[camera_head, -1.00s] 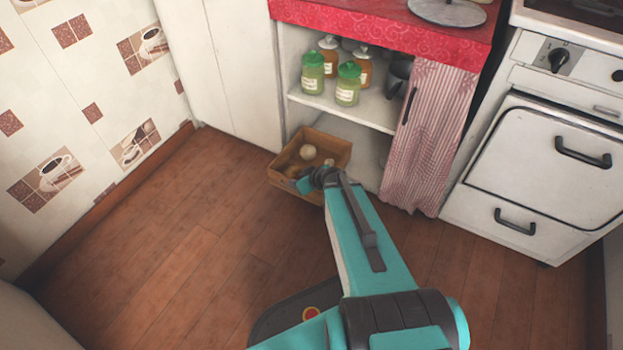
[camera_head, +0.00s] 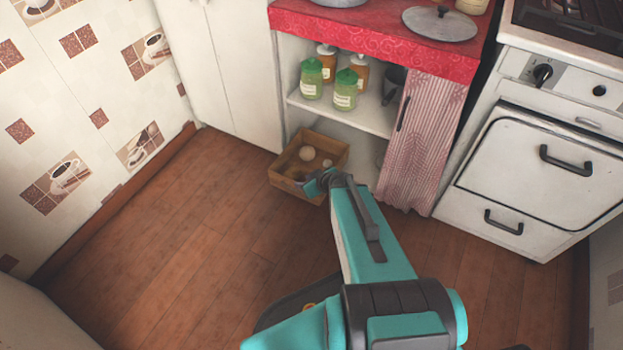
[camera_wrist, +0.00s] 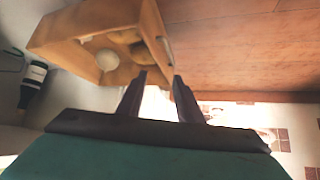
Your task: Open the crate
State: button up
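The crate (camera_head: 284,181) is an open-topped wooden box at floor level, jutting out from the bottom of the cabinet under the red counter. Round, potato-like things lie in it. In the wrist view the crate (camera_wrist: 75,55) is at upper left, with a slot-like handle (camera_wrist: 166,50) in its near wall. My gripper (camera_head: 312,184) is at the crate's front right side in the head view. In the wrist view my gripper (camera_wrist: 160,76) has its two fingers apart, with the tips close to the crate's lower corner. I cannot tell whether they touch it.
Green-lidded jars (camera_head: 345,90) and brown bottles stand on the shelf above. A striped curtain (camera_head: 425,145) hangs right of the crate, with a white stove (camera_head: 540,165) further right. The wooden floor (camera_head: 180,240) at left is clear. A dark bottle (camera_wrist: 32,82) shows in the wrist view.

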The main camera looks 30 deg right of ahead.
jog(key=shift+p+v, duration=2.4)
jog(key=shift+p, duration=0.85)
